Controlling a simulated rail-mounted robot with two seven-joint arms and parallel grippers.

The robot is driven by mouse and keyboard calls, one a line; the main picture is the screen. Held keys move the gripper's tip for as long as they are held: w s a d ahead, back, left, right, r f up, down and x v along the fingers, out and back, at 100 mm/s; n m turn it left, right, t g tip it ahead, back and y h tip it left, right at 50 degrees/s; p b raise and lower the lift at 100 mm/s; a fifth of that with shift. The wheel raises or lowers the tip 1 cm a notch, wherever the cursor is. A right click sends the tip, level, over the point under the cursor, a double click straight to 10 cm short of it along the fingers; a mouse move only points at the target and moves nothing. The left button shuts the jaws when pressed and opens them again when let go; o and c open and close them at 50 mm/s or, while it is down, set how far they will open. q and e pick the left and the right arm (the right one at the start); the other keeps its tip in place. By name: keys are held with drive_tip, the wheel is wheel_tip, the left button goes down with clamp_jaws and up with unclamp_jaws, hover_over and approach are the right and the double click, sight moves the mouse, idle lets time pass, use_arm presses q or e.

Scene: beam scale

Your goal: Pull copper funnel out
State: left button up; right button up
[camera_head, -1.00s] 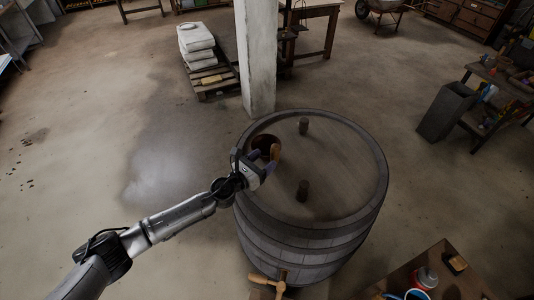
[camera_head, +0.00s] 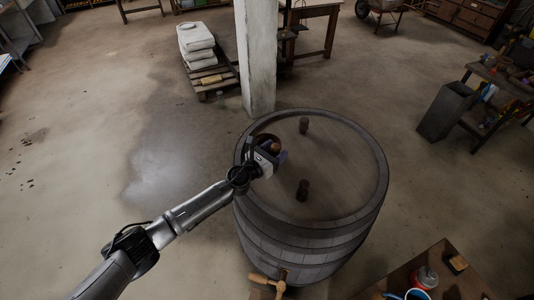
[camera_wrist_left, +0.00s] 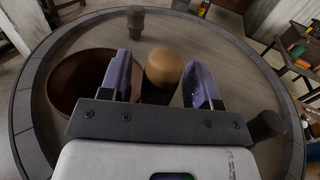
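The copper funnel (camera_wrist_left: 82,75) is a dark reddish-brown bowl set in the top of the barrel, on the left in the wrist view. In the head view its rim (camera_head: 262,137) is mostly hidden behind my gripper. A rounded wooden handle (camera_wrist_left: 163,67) stands beside the bowl. My left gripper (camera_wrist_left: 165,82) is open, with its purple-grey fingers on either side of this handle. A narrow gap seems to show at each side. My left gripper also shows over the barrel top in the head view (camera_head: 276,152). My right gripper is not in view.
The wooden barrel (camera_head: 345,165) has a raised rim and two upright pegs (camera_head: 304,125) (camera_head: 303,190) on its top. A wooden tap (camera_head: 267,282) sticks out at its front. A pillar (camera_head: 256,60) stands behind. A small table (camera_head: 440,262) with cans is at front right.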

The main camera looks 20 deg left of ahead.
sight(275, 145)
use_arm(q)
clamp_jaws()
idle(0.3)
drive_tip(key=shift+r, duration=0.15)
wheel_tip(275, 145, up, 4)
drive_tip(key=shift+r+p, duration=0.15)
drive_tip(key=shift+p, duration=1.05)
drive_tip(key=s+d+r+p, duration=0.1)
drive_tip(key=d+r, duration=0.5)
drive_tip(key=d, duration=0.5)
drive_tip(key=shift+s+d+r+p, duration=0.25)
drive_tip(key=shift+d+p, duration=0.05)
drive_tip(key=shift+p, duration=0.05)
